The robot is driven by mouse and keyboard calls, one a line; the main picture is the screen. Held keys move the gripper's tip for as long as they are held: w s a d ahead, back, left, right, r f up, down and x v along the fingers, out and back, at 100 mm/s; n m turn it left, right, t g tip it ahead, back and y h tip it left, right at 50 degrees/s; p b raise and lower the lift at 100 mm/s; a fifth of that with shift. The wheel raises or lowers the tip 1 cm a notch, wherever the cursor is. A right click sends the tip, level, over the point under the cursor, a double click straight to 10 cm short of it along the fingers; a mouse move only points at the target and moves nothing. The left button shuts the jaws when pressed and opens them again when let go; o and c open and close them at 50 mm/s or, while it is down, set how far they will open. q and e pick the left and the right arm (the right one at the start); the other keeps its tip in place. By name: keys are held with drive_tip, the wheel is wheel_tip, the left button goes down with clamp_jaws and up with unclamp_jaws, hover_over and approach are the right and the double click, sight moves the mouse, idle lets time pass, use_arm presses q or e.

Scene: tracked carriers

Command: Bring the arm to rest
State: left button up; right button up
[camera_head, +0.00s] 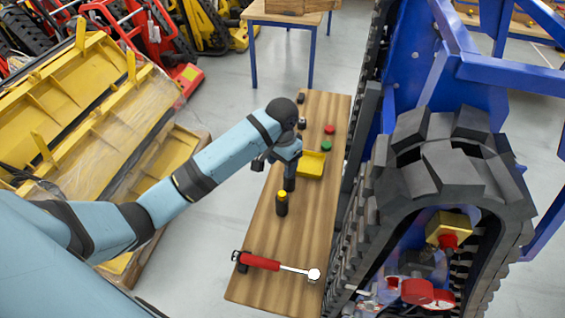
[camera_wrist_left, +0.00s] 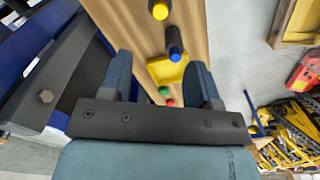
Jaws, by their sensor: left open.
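My left arm comes in from the left in the head view. Its gripper (camera_head: 284,162) is above the wooden bench (camera_head: 262,228), and part of the bench is hidden behind it. In the left wrist view the two fingers of the gripper (camera_wrist_left: 163,78) stand apart, with nothing seen held between them. A dark cylinder with a blue side (camera_wrist_left: 174,42) stands on the bench close to the gripper. A dark bottle with a yellow top (camera_head: 282,205) stands nearer on the bench. My right gripper is not in view.
A yellow tray (camera_head: 311,164), a green piece (camera_head: 326,146) and a red piece (camera_head: 329,129) are on the bench. A big black track (camera_head: 455,165) rises right of the bench. Yellow machine parts (camera_head: 85,125) stand at left.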

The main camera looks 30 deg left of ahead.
use_arm(q)
drive_tip(key=s+d+f+t+h, duration=0.1)
drive_tip(key=s+d+f+t, duration=0.1)
drive_tip(key=s+f, duration=0.3)
drive_tip(key=s+d+f+t+h, duration=0.1)
drive_tip(key=s+d+f+t, duration=0.2)
drive_tip(key=s+f, duration=0.2)
drive_tip(key=s+d+f+t+h, duration=0.1)
drive_tip(key=s+d+f+t, duration=0.1)
drive_tip(key=s+f, duration=0.3)
drive_tip(key=shift+s+d+f, duration=0.1)
drive_tip(key=shift+s+d, duration=0.25)
drive_tip(key=s+r+t, duration=0.1)
drive_tip(key=s+t, duration=0.3)
drive_tip(key=s, duration=0.4)
drive_tip(key=shift+s+a, duration=0.2)
drive_tip(key=shift+f, duration=0.1)
